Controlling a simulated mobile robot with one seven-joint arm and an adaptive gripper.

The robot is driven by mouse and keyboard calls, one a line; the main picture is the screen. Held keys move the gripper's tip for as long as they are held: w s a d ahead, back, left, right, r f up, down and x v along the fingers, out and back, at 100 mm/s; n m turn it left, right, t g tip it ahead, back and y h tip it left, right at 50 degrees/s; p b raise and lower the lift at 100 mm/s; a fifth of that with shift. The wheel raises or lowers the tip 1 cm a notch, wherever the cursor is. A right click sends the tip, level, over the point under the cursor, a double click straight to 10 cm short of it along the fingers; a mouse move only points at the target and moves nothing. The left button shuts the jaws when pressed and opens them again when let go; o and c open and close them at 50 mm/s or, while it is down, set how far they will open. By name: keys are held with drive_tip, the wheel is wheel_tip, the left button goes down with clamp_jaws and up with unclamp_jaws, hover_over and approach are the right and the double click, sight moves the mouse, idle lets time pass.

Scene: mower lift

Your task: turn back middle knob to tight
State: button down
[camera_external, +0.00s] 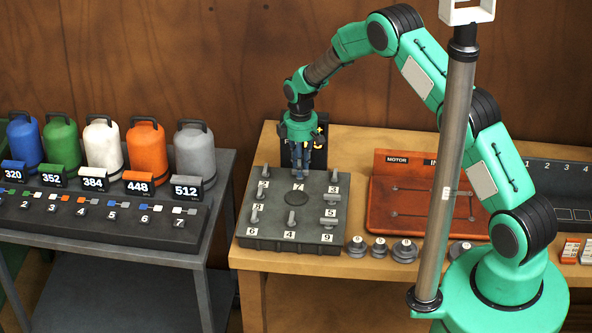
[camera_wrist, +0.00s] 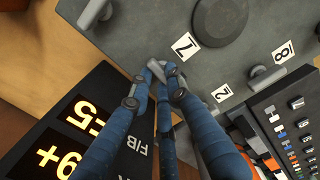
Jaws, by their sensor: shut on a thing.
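The grey block (camera_external: 282,243) on the wooden table carries several grey knobs with number labels around a dark round disc (camera_external: 289,199). The back middle knob, by label 7, is mostly hidden behind my fingers in the external view. In the wrist view a grey part of this knob (camera_wrist: 155,69) shows between my blue fingertips, beside the 7 label (camera_wrist: 184,46). My gripper (camera_external: 308,172) reaches down at the block's back edge and is shut on that knob; it also shows in the wrist view (camera_wrist: 160,77). How far the knob is turned cannot be told.
A black sign with yellow digits (camera_wrist: 75,118) stands right behind the block, close to my fingers. A knob by label 3 (camera_external: 334,177) stands to the right. Loose grey weights (camera_external: 380,247) and a red-brown motor board (camera_external: 400,190) lie right of the block.

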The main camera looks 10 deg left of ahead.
drive_tip(key=m+b, duration=0.2)
drive_tip(key=m, duration=0.2)
drive_tip(key=shift+f+b, duration=0.1)
drive_tip(key=shift+b, duration=0.3)
drive_tip(key=m+b, duration=0.2)
drive_tip(key=m, duration=0.2)
drive_tip(key=shift+d+m, duration=0.15)
drive_tip(key=shift+m, duration=0.25)
drive_tip(key=m+b, duration=0.1)
drive_tip(key=m, duration=0.3)
drive_tip(key=shift+s+m, duration=0.1)
drive_tip(key=shift+m, duration=0.2)
drive_tip(key=shift+s+d+m+b, duration=0.1)
drive_tip(key=shift+m+b, duration=0.4)
drive_tip(key=shift+m, duration=1.2)
drive_tip(key=c, duration=1.6)
unclamp_jaws()
drive_tip(key=shift+c, duration=0.2)
drive_tip(key=shift+r, duration=0.2)
